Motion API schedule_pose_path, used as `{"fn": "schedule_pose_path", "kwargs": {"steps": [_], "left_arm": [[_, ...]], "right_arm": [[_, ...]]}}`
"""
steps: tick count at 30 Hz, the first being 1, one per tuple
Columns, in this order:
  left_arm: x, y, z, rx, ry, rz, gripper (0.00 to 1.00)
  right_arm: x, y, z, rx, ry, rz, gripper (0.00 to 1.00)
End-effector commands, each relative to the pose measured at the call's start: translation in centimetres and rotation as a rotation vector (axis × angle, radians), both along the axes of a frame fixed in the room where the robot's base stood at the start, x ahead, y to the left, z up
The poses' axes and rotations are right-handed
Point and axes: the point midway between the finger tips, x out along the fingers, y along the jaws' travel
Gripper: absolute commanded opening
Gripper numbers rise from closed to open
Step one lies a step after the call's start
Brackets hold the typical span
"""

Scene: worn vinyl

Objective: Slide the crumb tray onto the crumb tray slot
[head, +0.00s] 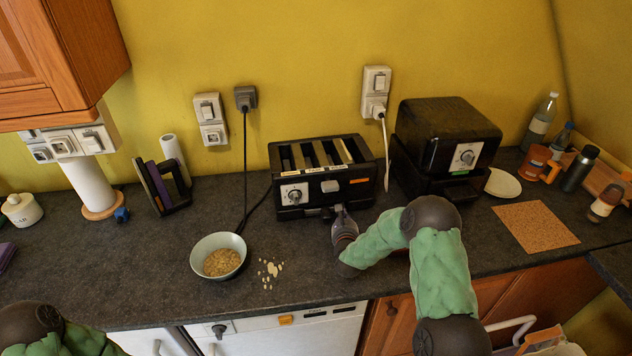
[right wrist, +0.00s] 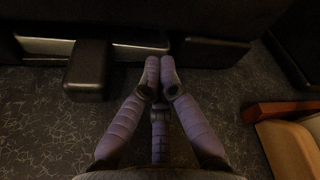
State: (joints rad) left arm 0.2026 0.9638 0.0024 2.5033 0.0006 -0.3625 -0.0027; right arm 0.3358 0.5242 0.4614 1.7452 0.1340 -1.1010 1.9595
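A black four-slot toaster (head: 322,175) stands against the wall in the head view. In the right wrist view, a light grey metal strip (right wrist: 45,46) runs along its lower front; it looks like the crumb tray, nearly flush in the slot. A black block (right wrist: 88,72) juts out in front of it. My right gripper (right wrist: 160,65) has its fingertips together at the strip's right end, nothing visible between them; I cannot tell if they touch it. In the head view, my right gripper (head: 341,216) is low at the toaster front. My left gripper is out of view.
A black toaster oven (head: 448,140) stands right of the toaster. A bowl of crumbs (head: 218,257) and loose crumbs (head: 269,269) lie front left. A cork mat (head: 536,227) lies at right. A brown wooden piece (right wrist: 285,120) shows beside my right gripper.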

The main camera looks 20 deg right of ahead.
Motion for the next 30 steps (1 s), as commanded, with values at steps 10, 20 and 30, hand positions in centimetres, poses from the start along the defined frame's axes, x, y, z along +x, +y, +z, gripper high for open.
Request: {"fn": "schedule_pose_path", "kwargs": {"steps": [10,20,30], "left_arm": [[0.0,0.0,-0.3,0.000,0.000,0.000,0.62],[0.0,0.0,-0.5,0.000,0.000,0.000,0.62],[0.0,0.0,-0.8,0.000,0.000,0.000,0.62]], "right_arm": [[0.5,-0.1,0.0,0.000,0.000,0.000,0.00],[0.9,-0.2,0.0,-0.001,-0.001,0.000,0.00],[1.3,-0.2,0.0,-0.001,0.000,0.002,0.00]]}}
